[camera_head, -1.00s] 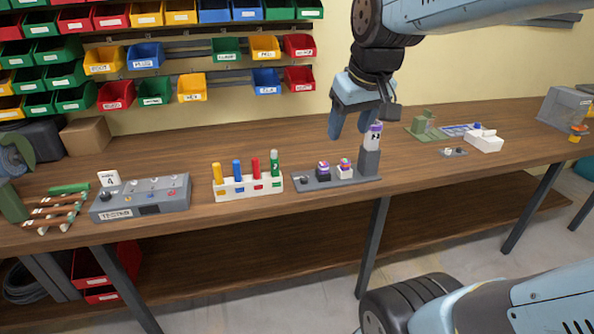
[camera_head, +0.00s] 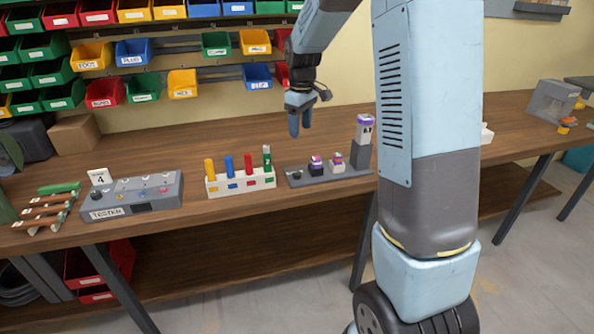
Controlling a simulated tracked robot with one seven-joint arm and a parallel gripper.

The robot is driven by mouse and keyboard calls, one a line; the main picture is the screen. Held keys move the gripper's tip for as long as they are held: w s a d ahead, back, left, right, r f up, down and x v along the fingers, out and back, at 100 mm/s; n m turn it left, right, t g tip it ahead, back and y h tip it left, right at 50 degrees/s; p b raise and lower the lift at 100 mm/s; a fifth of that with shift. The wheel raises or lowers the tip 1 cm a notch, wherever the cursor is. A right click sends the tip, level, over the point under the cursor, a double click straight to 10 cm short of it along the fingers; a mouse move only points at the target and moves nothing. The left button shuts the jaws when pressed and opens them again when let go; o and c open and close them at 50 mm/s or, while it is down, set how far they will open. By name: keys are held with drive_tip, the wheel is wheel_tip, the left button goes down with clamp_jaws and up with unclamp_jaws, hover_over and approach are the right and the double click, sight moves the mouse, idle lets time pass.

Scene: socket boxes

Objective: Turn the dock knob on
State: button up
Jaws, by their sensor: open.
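A low grey base (camera_head: 325,180) stands near the table's front edge, with a small dark round knob (camera_head: 297,174) at its left end. This may be the dock and its knob; the knob's setting is too small to read. Two small blocks with purple tops sit on the base, and a taller grey post (camera_head: 361,157) at its right end holds a white, purple-topped piece (camera_head: 365,128). My gripper (camera_head: 300,134) is open, pointing down, above and behind the base, apart from it. Nothing shows between its fingers.
A grey tester box (camera_head: 135,204) with a dark knob, and a white rack (camera_head: 241,181) with several coloured pegs, stand to the left. My arm hides much of the table at right. Coloured bins hang on the back wall. The table behind the base is largely clear.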

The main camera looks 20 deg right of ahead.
hover_over(297, 173)
wheel_tip(297, 173, down, 4)
drive_tip(key=shift+n+g, duration=0.3)
drive_tip(key=shift+n, duration=0.2)
wheel_tip(297, 173, down, 15)
drive_tip(key=shift+r, duration=0.15)
drive_tip(key=shift+c, duration=0.2)
drive_tip(key=c, duration=1)
